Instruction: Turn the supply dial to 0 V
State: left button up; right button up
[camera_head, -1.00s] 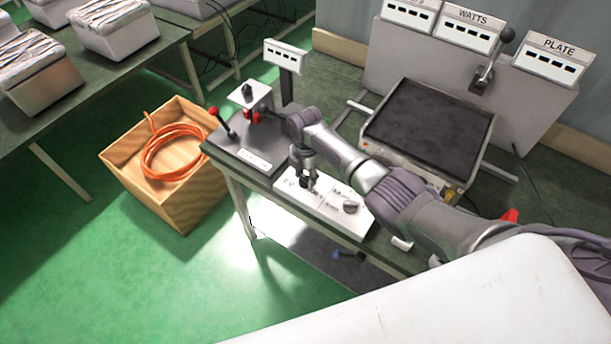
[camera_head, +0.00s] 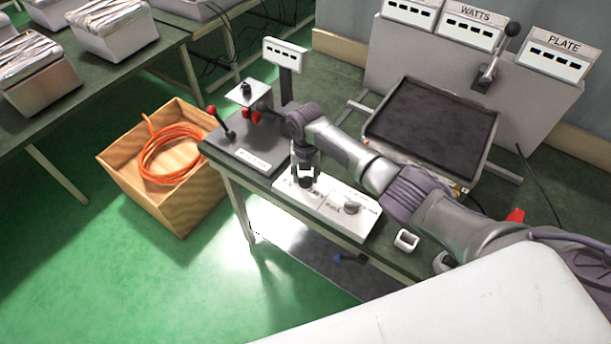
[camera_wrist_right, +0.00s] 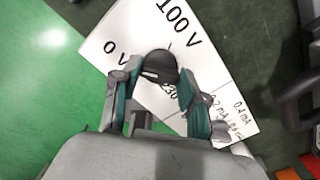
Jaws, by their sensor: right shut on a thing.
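The supply dial is a black knob (camera_wrist_right: 160,65) on a white panel (camera_head: 327,211), with "0 V", "100 V" and a partly hidden "230" printed around it in the right wrist view. My right gripper (camera_head: 305,182) comes down on the dial from above. In the right wrist view its two fingers (camera_wrist_right: 158,88) lie on either side of the knob, shut on it. A pale mark shows on the knob; the exact setting is hard to read. My left gripper is in neither current view.
A second knob (camera_head: 352,207) sits on the panel's right part. A dark box with a red-handled lever (camera_head: 222,122) stands at the left, and a dark plate (camera_head: 432,120) behind. A small white square piece (camera_head: 406,240) lies near the front edge. A crate with orange cable (camera_head: 160,200) is on the floor.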

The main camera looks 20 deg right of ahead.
aim_at(305, 177)
jog(key=shift+n, duration=0.3)
jog(key=o, duration=1.1)
jog(key=shift+o, duration=0.2)
notch_tip(305, 177, up, 12)
